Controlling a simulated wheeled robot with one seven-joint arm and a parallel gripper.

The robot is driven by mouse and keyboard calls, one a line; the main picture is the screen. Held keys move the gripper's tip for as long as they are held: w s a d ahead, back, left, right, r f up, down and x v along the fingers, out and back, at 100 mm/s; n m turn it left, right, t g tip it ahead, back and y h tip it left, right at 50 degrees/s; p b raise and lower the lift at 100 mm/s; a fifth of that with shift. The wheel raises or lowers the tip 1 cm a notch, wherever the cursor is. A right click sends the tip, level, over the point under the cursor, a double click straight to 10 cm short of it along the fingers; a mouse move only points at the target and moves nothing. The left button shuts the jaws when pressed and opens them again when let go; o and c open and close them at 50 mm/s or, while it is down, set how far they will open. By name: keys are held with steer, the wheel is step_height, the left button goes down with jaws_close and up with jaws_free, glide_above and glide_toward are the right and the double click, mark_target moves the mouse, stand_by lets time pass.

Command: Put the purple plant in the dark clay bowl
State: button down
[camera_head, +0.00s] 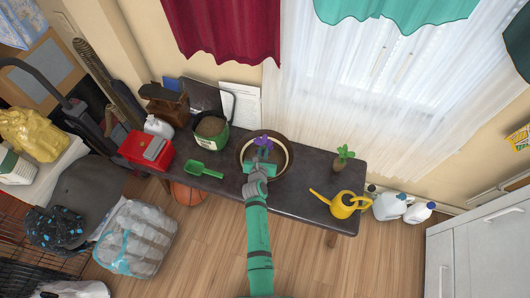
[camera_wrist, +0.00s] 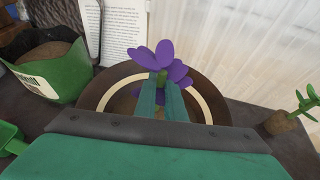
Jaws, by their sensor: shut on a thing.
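The purple plant (camera_head: 263,141) has violet petals and a green stem. My gripper (camera_head: 262,160) is shut on it, and the plant (camera_wrist: 162,60) shows between the two green fingers (camera_wrist: 162,98) in the wrist view. The dark clay bowl (camera_head: 242,160) is brown with a pale inner ring and stands on the dark table. In the wrist view the bowl (camera_wrist: 98,90) lies behind and below the fingers. The plant is over the bowl's opening. Its lower end is hidden, so I cannot tell whether it touches the bowl.
A green pot of soil (camera_head: 211,130), a green scoop (camera_head: 203,170) and a red box (camera_head: 147,150) stand left of the bowl. A small green plant (camera_head: 343,158) and a yellow watering can (camera_head: 343,207) are at the right. Bare table (camera_head: 305,170) lies between bowl and small plant.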

steer(key=shift+w+d+f, duration=0.1)
steer(key=shift+w+f, duration=0.1)
steer(key=shift+f, duration=0.2)
steer(key=shift+d+f, duration=0.1)
steer(key=shift+f, duration=1.2)
steer(key=c, duration=1.8)
jaws_free()
steer(key=shift+f, duration=0.15)
steer(key=shift+c, duration=0.2)
